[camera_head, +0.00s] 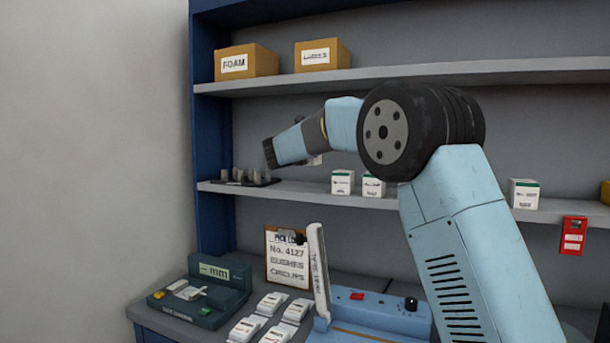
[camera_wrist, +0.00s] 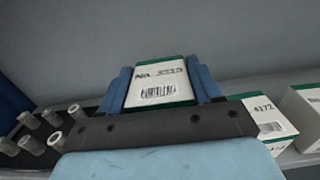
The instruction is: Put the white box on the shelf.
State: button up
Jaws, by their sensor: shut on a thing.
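In the wrist view the white box (camera_wrist: 158,94) has green edges, a printed number and a barcode. My gripper (camera_wrist: 160,72) is shut on it, with one blue finger on each side. In the head view my arm reaches to the middle shelf (camera_head: 300,190), and my fingers are mostly hidden behind the wrist. A small white patch shows under the wrist there; I cannot tell for sure that it is the held box. Whether the box touches the shelf is not clear.
Two white boxes (camera_head: 343,182) (camera_head: 373,186) stand on the shelf right of my wrist; one reads 4172 in the wrist view (camera_wrist: 263,121). Grey bushes (camera_wrist: 54,140) stand on a dark tray to the left. Another white box (camera_head: 524,194) stands farther right. A shelf (camera_head: 380,78) runs above.

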jog(key=w+f, duration=0.1)
jog(key=w+a+f, duration=0.1)
jog(key=f, duration=0.1)
jog(key=w+a+f, duration=0.1)
jog(key=shift+a+f, duration=0.15)
jog(key=shift+f, duration=0.25)
jog(key=shift+w+a+f, duration=0.1)
jog(key=shift+w+f, duration=0.05)
jog(key=shift+f, duration=0.75)
jog(key=shift+w+a+f, duration=0.1)
jog(key=shift+f, duration=0.8)
jog(key=o, duration=1.3)
